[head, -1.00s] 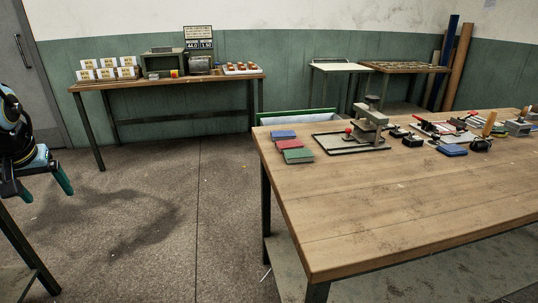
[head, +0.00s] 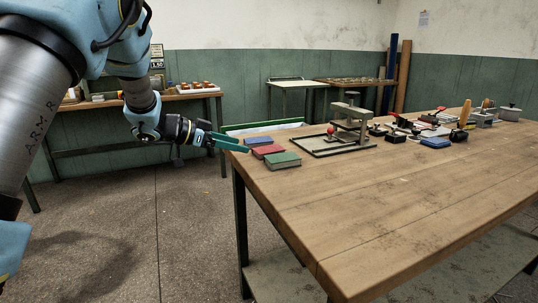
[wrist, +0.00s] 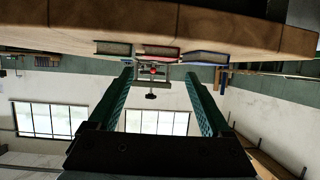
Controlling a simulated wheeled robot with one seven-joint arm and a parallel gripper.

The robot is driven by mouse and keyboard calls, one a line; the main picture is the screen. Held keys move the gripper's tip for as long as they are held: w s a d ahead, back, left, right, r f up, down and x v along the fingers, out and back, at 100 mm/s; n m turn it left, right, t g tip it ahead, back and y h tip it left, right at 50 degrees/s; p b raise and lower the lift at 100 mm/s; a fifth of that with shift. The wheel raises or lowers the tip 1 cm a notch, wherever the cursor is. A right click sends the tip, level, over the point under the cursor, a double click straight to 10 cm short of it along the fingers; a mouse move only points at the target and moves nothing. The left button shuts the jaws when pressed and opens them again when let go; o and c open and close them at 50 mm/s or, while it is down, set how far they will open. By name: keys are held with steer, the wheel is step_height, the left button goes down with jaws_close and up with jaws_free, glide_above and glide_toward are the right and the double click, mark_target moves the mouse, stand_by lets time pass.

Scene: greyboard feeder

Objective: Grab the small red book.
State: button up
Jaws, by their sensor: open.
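The small red book (head: 268,151) lies flat near the left edge of the wooden table, between a blue book (head: 257,141) and a green book (head: 283,160). My gripper (head: 229,143) is open and empty, left of the books at the table's left edge, apart from the red book. In the wrist view, which looks upside down, the red book (wrist: 158,51) shows edge-on beyond the open fingers (wrist: 160,76), with the green book (wrist: 114,48) to its left and the blue book (wrist: 205,57) to its right.
A press with a red knob (head: 347,130) stands on the table (head: 390,200) right of the books. Another blue book (head: 436,143) and several small tools lie farther right. The table's front is clear. A back bench (head: 190,95) stands by the wall.

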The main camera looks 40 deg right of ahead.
mark_target(261, 150)
steer(key=x, duration=0.8)
steer(key=shift+c, duration=0.3)
steer(key=c, duration=1)
